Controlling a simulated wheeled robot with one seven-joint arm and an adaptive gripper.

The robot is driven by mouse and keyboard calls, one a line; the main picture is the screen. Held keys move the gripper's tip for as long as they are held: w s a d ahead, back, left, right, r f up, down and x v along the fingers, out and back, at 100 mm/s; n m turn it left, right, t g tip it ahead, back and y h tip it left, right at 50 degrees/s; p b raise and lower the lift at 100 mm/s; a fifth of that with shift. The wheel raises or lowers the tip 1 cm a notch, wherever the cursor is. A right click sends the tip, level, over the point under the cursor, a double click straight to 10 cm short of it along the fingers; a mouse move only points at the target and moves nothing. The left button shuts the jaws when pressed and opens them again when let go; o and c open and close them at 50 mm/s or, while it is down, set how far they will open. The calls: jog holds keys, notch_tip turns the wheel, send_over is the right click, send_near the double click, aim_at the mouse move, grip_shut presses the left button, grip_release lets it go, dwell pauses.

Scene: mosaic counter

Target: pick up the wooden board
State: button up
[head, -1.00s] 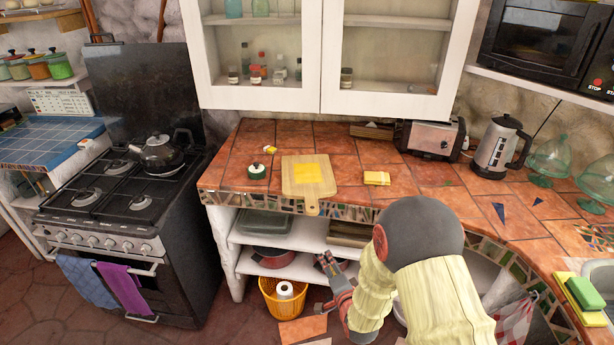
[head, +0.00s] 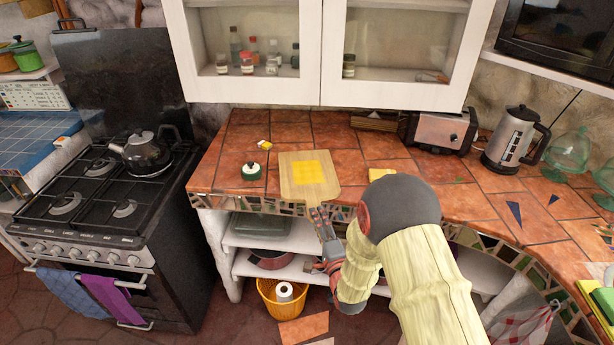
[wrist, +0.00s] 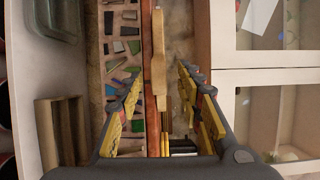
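The wooden board (head: 327,185) lies flat on the tiled counter near its front edge, with a yellow square (head: 311,169) on top. My gripper (head: 315,212) is just off the counter's front edge, at the board's near side, and covers the handle area in the head view. In the wrist view the board (wrist: 158,55) shows edge-on as a narrow light strip, reaching between the spread fingers. My gripper (wrist: 160,80) is open there, with visible gaps on both sides of the strip. No contact is visible.
A green pot with a white lid (head: 251,172) stands left of the board. A yellow stack (head: 382,175) lies to its right, partly behind my arm. A toaster (head: 440,130) and kettle (head: 513,140) stand at the back right. Shelves lie under the counter (head: 270,140).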

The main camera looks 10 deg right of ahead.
aim_at(309, 200)
jog(key=w, duration=0.2)
jog(key=w+b, duration=0.1)
jog(key=w, duration=0.2)
jog(key=shift+w+a+f+b, duration=0.1)
jog(key=shift+w+a+b, duration=0.15)
jog(key=shift+w+b, duration=0.05)
jog(key=shift+c, duration=1.4)
grip_shut()
